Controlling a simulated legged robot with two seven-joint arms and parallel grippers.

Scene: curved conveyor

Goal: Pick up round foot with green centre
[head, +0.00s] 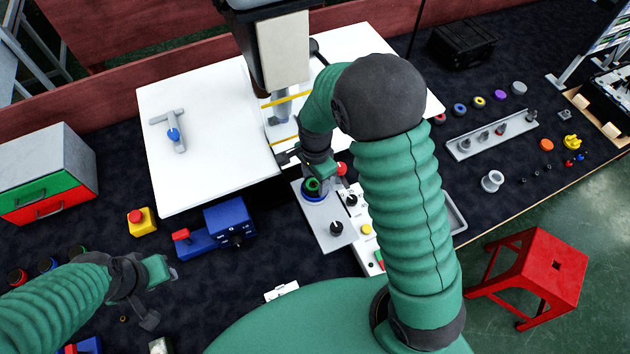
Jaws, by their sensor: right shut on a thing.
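The round foot with green centre (311,185) shows as a dark ring with a green middle, just below my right gripper (314,174). My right gripper is shut on it, over the grey plate (318,221) near the middle of the view. A blue ring (314,197) shows directly under the foot; I cannot tell whether the two touch. The jaws hide part of the foot. My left gripper (158,294) is at the lower left, with its fingers apart and nothing between them.
A white panel strip with buttons (366,230) lies right of the plate. A blue device (230,222) and a yellow box with a red button (142,220) stand left. Small round parts and a long grey tray (462,152) are at the right. A red stool (540,265) stands beyond the edge.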

